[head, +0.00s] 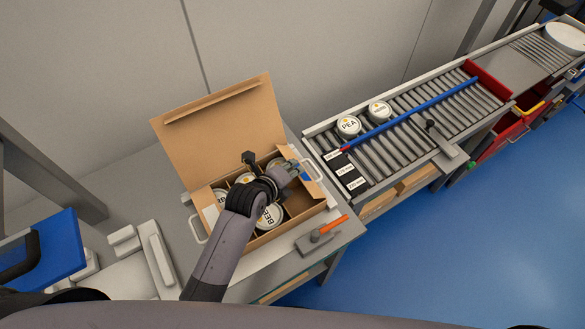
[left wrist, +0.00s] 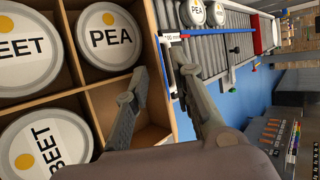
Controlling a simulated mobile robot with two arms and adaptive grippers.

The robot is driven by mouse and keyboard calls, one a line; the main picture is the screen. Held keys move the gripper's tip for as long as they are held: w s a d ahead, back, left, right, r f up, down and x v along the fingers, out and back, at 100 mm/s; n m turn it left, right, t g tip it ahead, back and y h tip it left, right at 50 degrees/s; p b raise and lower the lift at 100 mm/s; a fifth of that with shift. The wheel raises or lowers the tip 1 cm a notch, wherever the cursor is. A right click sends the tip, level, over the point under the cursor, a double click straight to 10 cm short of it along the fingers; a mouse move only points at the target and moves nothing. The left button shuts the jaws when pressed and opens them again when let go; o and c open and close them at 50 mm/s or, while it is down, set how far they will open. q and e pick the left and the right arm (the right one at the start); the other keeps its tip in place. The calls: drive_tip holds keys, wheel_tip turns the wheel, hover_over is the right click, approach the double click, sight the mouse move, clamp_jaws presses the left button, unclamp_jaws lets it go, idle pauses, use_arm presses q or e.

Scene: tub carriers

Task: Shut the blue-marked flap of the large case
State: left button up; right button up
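The large cardboard case (head: 262,240) stands on the bench with its tall back flap (head: 225,128) upright and open. My right gripper is out of view.
A roller conveyor (head: 400,125) with a blue rail (head: 410,112) and two tins (head: 348,126) lies to the right. An orange-handled tool (head: 322,233) lies in front of the case. A blue panel (head: 45,250) is at the left. Blue floor (head: 430,260) is clear.

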use_arm(q)
drive_tip(key=shift+w+d+f, duration=0.25)
drive_tip(key=shift+w+f, duration=0.15)
drive_tip(key=shift+w, duration=0.05)
clamp_jaws()
idle(0.4)
